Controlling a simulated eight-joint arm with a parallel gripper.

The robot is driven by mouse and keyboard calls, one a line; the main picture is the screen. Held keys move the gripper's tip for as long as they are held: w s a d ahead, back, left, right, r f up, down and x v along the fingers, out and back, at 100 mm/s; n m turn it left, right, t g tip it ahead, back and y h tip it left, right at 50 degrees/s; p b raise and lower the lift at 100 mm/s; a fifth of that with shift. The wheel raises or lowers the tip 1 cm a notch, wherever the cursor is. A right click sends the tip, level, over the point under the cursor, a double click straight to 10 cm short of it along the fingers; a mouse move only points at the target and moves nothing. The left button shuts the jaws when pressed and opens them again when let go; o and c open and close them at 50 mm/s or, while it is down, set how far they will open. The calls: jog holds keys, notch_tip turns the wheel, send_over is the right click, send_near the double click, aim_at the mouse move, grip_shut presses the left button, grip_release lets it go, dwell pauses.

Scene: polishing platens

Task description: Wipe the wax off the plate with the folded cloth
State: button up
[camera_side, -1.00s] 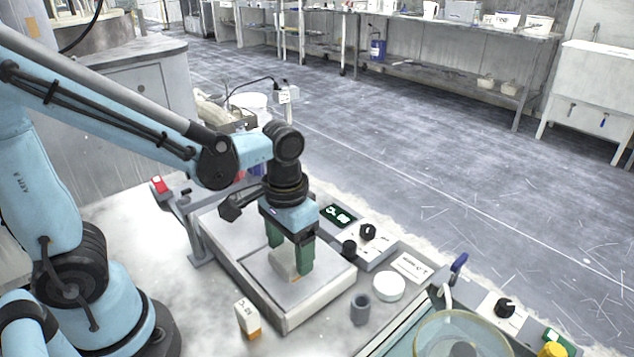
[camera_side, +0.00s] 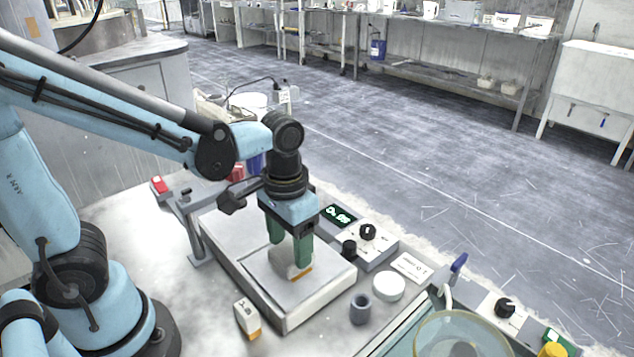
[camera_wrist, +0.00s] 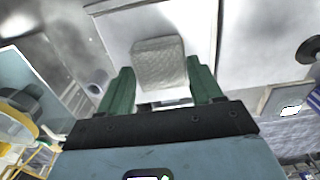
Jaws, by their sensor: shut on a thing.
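My gripper (camera_side: 289,257) has green fingers and is shut on the folded cloth (camera_side: 282,262), a pale grey pad. The cloth is low over the square plate (camera_side: 268,287) and appears to rest on it. A small orange-brown strip, perhaps wax (camera_side: 301,274), shows at the cloth's right lower edge. In the wrist view the cloth (camera_wrist: 158,63) sits between the two fingers of the gripper (camera_wrist: 161,84), over the pale plate (camera_wrist: 118,27). The plate under the cloth is hidden, and no wax is clear in the wrist view.
A control box with a green display (camera_side: 341,215) stands behind the plate. A white round puck (camera_side: 389,286), a grey cup (camera_side: 360,308) and a small white-and-orange block (camera_side: 246,318) stand near it. A glass bowl (camera_side: 462,335) is at the front right.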

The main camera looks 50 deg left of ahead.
jog(key=shift+r, duration=1.75)
